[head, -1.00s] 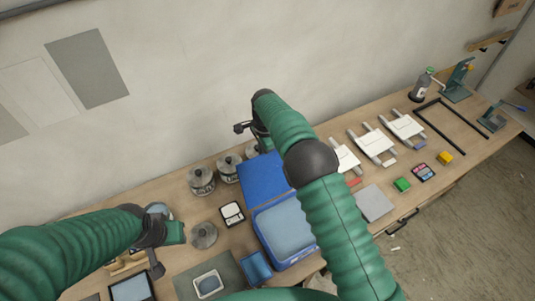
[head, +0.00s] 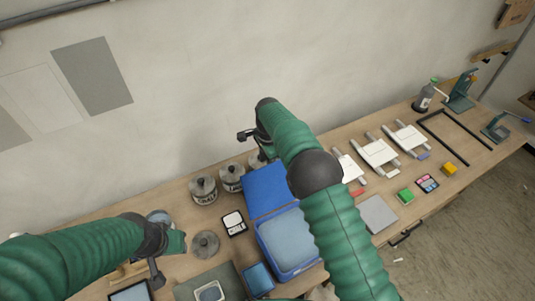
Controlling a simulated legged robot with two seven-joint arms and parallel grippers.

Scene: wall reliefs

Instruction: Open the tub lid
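The blue tub (head: 263,242) stands on the workbench in the middle of the head view, with a pale blue surface showing inside its rim. Its darker blue lid (head: 265,190) is raised and tilted back towards the wall, open at the front. My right arm passes in front of the tub's right side and hides part of it. My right gripper (head: 249,136) is above and behind the lid, near the wall; its fingers are mostly hidden. My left gripper (head: 165,258) is left of the tub, over the bench and apart from it; its finger gap is unclear.
Several lidded jars (head: 204,190) stand left of the lid. A black-and-white box (head: 234,223) and a round grey lid (head: 205,244) lie left of the tub. White clamp-like pieces (head: 376,153), a grey plate (head: 378,215) and a black frame (head: 456,137) lie to the right.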

